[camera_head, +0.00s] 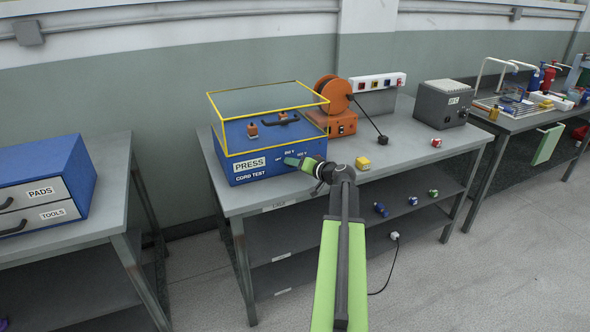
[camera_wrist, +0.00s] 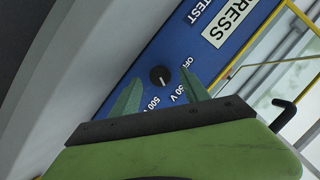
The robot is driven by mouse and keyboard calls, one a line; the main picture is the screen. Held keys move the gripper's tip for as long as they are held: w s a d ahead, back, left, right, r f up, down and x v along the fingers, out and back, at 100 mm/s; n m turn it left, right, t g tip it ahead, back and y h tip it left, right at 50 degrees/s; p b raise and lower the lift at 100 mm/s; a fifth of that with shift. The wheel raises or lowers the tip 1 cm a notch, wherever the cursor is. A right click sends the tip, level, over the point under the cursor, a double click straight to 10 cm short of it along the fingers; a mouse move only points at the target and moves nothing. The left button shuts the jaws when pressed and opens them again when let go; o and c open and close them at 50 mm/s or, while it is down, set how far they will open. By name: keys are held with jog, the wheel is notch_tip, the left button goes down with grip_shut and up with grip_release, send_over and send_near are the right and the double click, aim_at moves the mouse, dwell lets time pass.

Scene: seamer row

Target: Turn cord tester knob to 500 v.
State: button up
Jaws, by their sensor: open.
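The blue cord tester (camera_head: 262,170) stands on the grey bench, with PRESS and CORD TEST lettering on its front. Its round black knob (camera_wrist: 160,76) shows in the wrist view, with OFF, a partly hidden label ending in 50 V and 500 V around it. The knob's pale mark points downward in that view, between the two voltage labels; I cannot tell its exact setting. My gripper (camera_wrist: 160,83) is open, its two green fingers on either side of the knob; contact cannot be told. In the head view my gripper (camera_head: 300,162) is at the tester's front and hides the knob.
A yellow-edged clear guard (camera_head: 266,118) covers the tester's top. An orange reel unit (camera_head: 333,122), a yellow block (camera_head: 362,163) and a dark grey box (camera_head: 441,104) stand to the right. Blue drawers (camera_head: 45,183) stand on the left bench.

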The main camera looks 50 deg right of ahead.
jog(key=shift+x, duration=0.85)
grip_shut()
